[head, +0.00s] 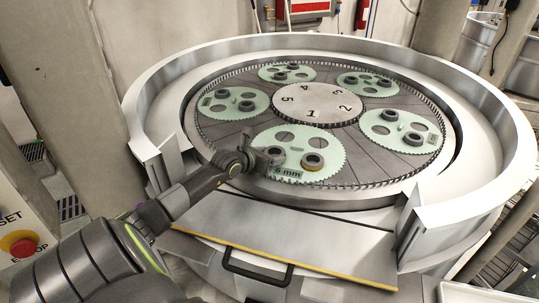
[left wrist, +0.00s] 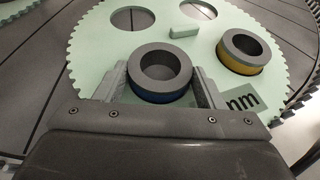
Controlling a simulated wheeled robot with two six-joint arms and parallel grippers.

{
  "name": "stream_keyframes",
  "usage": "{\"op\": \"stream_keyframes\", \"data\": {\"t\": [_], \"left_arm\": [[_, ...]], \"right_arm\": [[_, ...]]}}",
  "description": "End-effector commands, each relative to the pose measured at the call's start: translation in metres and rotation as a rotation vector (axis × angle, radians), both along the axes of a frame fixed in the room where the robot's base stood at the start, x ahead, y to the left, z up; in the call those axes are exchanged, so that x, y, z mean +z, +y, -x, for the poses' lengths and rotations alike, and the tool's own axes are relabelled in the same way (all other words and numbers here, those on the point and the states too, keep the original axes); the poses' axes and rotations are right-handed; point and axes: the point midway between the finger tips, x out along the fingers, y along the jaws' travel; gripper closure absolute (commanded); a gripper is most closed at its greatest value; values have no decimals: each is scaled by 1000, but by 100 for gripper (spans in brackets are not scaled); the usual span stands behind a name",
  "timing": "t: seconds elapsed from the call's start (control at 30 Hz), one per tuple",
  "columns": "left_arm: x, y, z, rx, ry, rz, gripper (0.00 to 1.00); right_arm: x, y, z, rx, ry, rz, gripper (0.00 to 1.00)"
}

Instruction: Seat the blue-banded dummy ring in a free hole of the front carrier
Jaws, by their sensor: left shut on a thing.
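The front carrier (head: 297,172) is a pale green toothed disc marked "6 mm"; it also fills much of the left wrist view (left wrist: 90,50). My left gripper (head: 264,158) is at its left front part, shut on the grey blue-banded dummy ring (left wrist: 160,72), with one finger on each side. The ring is upright, its blue band low and partly hidden. I cannot tell whether it is in a hole or just above the carrier. A yellow-banded ring (left wrist: 245,53) sits to its right on the same carrier. Two empty holes show farther back. My right gripper is not in view.
A small pale block (left wrist: 185,31) lies on the carrier behind the rings. Other green carriers (head: 402,131) with rings surround the numbered centre plate (head: 312,104). A high pale rim (head: 505,120) encloses the table, open at the front above a yellow-edged panel (head: 290,240).

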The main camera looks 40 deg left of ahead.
Motion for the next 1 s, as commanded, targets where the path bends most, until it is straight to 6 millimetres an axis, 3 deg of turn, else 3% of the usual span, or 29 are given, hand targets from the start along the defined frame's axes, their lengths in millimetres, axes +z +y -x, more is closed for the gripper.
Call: {"op": "stream_keyframes", "data": {"t": [0.03,0.2,0.57,0.77,1.0], "left_arm": [[-1,0,0,0,0,0,34],[0,0,0,0,0,0,15],[2,1,3,0,1,-2,15],[10,0,25,-2,2,-5,15],[27,-1,64,-2,4,-7,15]], "right_arm": [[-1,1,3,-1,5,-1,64],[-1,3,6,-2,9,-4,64],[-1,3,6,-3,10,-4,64],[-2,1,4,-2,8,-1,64],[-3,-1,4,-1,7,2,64]]}}
